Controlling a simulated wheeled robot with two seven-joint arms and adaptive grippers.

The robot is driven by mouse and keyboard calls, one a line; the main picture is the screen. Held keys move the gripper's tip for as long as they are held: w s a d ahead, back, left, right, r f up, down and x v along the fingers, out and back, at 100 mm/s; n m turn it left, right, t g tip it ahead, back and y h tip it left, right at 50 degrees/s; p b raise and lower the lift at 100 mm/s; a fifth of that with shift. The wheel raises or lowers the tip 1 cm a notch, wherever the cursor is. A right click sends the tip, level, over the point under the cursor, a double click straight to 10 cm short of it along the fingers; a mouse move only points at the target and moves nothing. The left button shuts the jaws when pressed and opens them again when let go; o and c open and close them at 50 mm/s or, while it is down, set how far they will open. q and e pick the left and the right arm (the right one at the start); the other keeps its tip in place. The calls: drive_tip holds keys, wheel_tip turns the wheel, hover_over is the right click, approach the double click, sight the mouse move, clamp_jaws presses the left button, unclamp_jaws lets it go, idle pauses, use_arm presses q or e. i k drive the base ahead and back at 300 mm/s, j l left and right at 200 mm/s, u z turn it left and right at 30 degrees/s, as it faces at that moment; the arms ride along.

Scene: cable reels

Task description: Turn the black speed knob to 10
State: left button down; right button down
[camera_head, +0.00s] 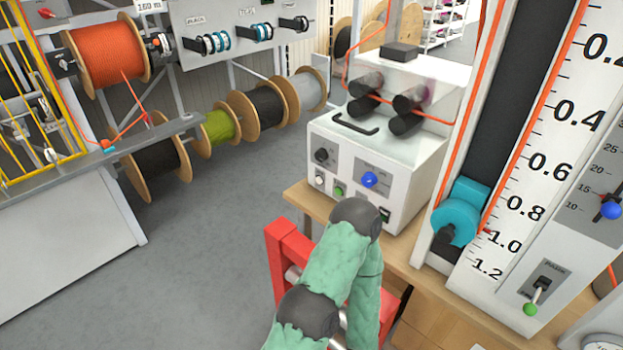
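A white machine box (350,190) stands on a wooden bench. A black knob (321,155) sits at the upper left of its front face; its setting and any numbers are too small to read. A blue knob (369,180) is to its right, with a white button (319,178) and a green button (340,190) below. One of my arms, in a green sleeve with dark grey joints, rises from the bottom centre and bends in front of the machine's lower part. No gripper fingers show. Nothing of mine touches the black knob.
A red frame (285,250) stands beside my arm, below the machine. Right of the machine is a tall scale panel (550,150) with a teal block (460,210), a blue knob (611,209) and a green-tipped lever (531,308). Cable reels (105,55) line the left; grey floor between is clear.

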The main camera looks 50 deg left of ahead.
sight(321, 154)
drive_tip(key=u, duration=1.35)
